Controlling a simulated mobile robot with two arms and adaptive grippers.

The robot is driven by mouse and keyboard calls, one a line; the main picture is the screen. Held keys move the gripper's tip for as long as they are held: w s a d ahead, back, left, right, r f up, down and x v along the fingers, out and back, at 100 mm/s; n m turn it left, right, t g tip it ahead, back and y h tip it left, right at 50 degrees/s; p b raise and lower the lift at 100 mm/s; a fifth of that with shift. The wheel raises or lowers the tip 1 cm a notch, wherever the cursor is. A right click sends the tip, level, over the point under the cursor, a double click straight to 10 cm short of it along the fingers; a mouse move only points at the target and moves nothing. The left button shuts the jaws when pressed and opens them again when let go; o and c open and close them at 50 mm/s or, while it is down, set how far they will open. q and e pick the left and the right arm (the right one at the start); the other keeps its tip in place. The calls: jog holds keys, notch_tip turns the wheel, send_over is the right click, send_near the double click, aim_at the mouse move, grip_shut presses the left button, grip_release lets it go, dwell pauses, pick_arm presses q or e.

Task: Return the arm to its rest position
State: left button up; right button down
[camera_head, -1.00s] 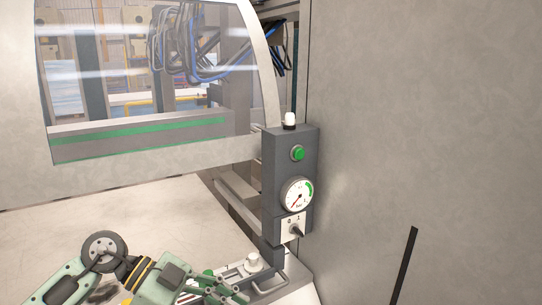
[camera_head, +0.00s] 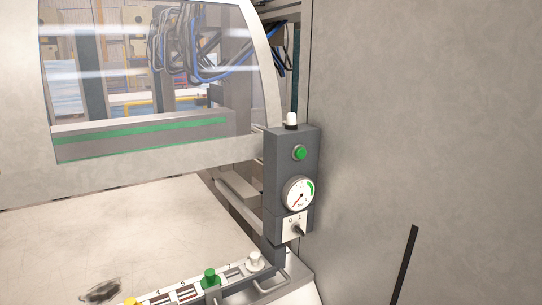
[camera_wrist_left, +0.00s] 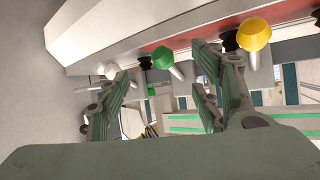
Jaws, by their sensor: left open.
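My left gripper (camera_wrist_left: 165,80) shows in the left wrist view with its two green-grey fingers spread apart and nothing between them. Beyond the fingers are a white knob (camera_wrist_left: 111,71), a green knob (camera_wrist_left: 162,57) and a yellow knob (camera_wrist_left: 254,34) along a pale rail. I cannot tell the exact gap between fingers and knobs. No arm of mine shows in the head view now, and my right gripper is in neither view.
In the head view, a dark control post (camera_head: 289,182) carries a green button (camera_head: 300,153), a gauge (camera_head: 298,195) and a rotary switch (camera_head: 298,228). The knob rail (camera_head: 235,283) lies at the bottom. A large grey panel (camera_head: 430,130) fills the right.

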pick_arm(q)
jog(key=s+d+f+m+g, duration=0.1)
jog(key=s+f+g, duration=0.35)
jog(key=s, duration=0.55)
jog(key=s+f+m+g, duration=0.1)
jog(key=s+f+g, duration=0.4)
jog(key=s, duration=0.5)
jog(key=s+d+f+b+x, duration=0.1)
jog(key=s+x, duration=0.2)
jog(key=x, duration=1.1)
jog(key=s+f+b+x, duration=0.1)
jog(key=s+b+x, duration=0.15)
jog(key=x, duration=1.15)
jog(key=s+a+f+g+b, duration=0.1)
jog(key=s+a+f+b, duration=0.1)
jog(key=s+f, duration=1.7)
jog(key=shift+s+a+f+g+h, duration=0.25)
jog(key=shift+f+g+h, duration=0.1)
jog(key=shift+f, duration=0.4)
